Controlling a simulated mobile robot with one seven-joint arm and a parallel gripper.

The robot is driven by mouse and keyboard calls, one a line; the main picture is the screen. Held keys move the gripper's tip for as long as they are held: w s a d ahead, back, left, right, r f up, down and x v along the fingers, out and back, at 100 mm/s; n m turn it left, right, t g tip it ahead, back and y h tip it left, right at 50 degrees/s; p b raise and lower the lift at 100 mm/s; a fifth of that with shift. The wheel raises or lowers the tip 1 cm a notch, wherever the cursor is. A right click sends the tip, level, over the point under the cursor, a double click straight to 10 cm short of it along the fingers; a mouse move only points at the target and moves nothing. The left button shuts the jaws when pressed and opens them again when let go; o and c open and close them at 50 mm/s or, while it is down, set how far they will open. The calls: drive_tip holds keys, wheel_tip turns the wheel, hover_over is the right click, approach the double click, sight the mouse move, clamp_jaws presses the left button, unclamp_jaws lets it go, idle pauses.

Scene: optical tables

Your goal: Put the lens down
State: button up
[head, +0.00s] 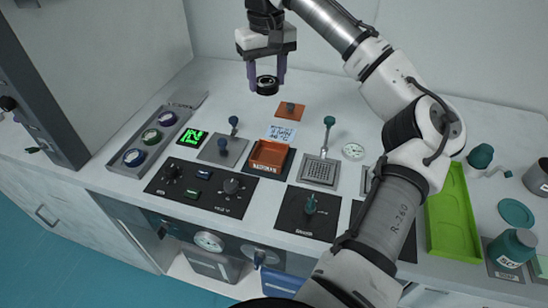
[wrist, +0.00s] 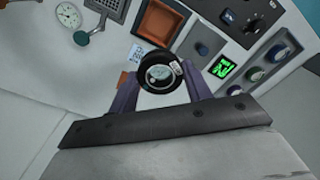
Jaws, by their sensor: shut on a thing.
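The lens (head: 267,85) is a short black ring with glass in its middle. It also shows in the wrist view (wrist: 160,75), where the table is seen through and around it. My gripper (head: 267,78) is shut on the lens, with one purple finger on each side of it. It holds the lens in the air above the back part of the white table (head: 330,90). In the wrist view the fingers of my gripper (wrist: 161,88) touch the ring's left and right sides.
An orange-brown square plate (head: 289,111), a printed card (head: 281,134) and an orange tray (head: 269,154) lie in front. A perforated plate with a lever (head: 319,170), a round dial (head: 353,151) and a green tray (head: 453,215) stand to the right. The table's back strip looks clear.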

drive_tip(key=shift+s+d+f+n, duration=0.15)
drive_tip(key=shift+s+n, duration=0.05)
drive_tip(key=shift+s, duration=0.35)
drive_tip(key=shift+s+d+f+n, duration=0.1)
drive_tip(key=shift+s+f+n, duration=0.1)
drive_tip(key=shift+s, duration=0.35)
drive_tip(key=p, duration=0.3)
hover_over(270, 159)
wheel_tip(270, 159, down, 15)
drive_tip(key=shift+r, duration=0.1)
drive_tip(key=shift+f+p, duration=0.3)
drive_tip(key=shift+f, duration=1.85)
drive_tip(key=shift+f, duration=0.15)
drive_tip(key=o, duration=0.8)
drive_tip(key=shift+w, duration=0.1)
wheel_tip(270, 159, up, 12)
drive_tip(key=b, duration=0.2)
drive_tip(key=shift+r, duration=0.2)
